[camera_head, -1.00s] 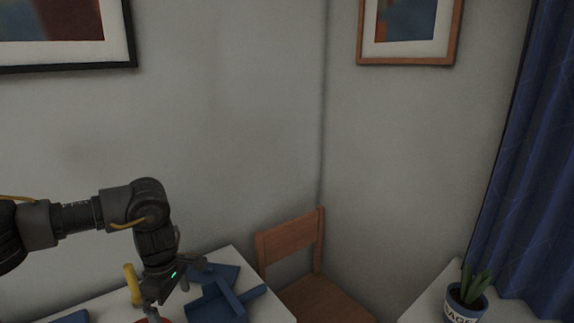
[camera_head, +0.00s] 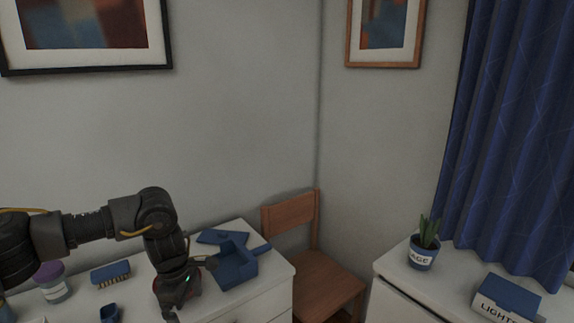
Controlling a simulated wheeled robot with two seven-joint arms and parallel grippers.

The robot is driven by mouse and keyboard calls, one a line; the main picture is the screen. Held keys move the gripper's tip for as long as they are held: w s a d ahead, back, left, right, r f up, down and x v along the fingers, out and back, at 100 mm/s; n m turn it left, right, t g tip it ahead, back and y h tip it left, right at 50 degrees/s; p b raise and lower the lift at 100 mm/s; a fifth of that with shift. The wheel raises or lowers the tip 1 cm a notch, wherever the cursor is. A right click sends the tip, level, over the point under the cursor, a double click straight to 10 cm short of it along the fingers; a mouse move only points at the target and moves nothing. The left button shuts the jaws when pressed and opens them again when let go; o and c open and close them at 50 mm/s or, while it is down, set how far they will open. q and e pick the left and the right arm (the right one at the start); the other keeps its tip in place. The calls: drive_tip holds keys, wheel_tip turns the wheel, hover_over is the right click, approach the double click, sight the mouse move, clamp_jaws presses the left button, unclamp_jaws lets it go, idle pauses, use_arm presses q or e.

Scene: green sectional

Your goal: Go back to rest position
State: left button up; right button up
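My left arm comes in from the left in the head view, and my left gripper (camera_head: 178,290) points down over the white dresser top (camera_head: 230,298). The gripper is dark and partly turned away, so its fingertips are hard to make out and I cannot tell whether it is open or shut. My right gripper is out of view.
A blue brush (camera_head: 110,272), a purple-lidded jar (camera_head: 52,284) and a small blue container (camera_head: 110,313) stand left of the gripper. A wooden chair (camera_head: 296,212) is right of the dresser.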

use_arm(q)
drive_tip(key=w+d+f+n+t+h, duration=0.25)
drive_tip(key=d+f+n+h, duration=0.55)
drive_tip(key=d+f+n, duration=0.95)
drive_tip(key=s+f+n+t, duration=0.3)
drive_tip(key=f+n, duration=0.8)
drive_tip(key=f, duration=0.3)
drive_tip(key=s+a+f+n+y, duration=0.3)
drive_tip(key=s+a+f+n, duration=0.3)
drive_tip(key=s+f+n, duration=0.35)
drive_tip(key=s+a+f+n+y, duration=0.2)
drive_tip(key=s+a+f+n, duration=0.45)
drive_tip(key=s+f, duration=0.5)
drive_tip(key=s+a+f+n+g+y, duration=0.1)
drive_tip(key=s+a+f+n, duration=0.1)
drive_tip(key=s, duration=0.7)
drive_tip(key=s+a+f+n+g+y, duration=0.1)
drive_tip(key=s+a+f+n+g, duration=0.1)
drive_tip(key=s, duration=0.7)
drive_tip(key=s+a+f+n+g+y, duration=0.1)
drive_tip(key=s+a+f+n+y, duration=0.1)
drive_tip(key=s, duration=0.8)
drive_tip(key=a+f+n, duration=0.1)
drive_tip(key=a, duration=0.1)
drive_tip(key=shift+a, duration=0.35)
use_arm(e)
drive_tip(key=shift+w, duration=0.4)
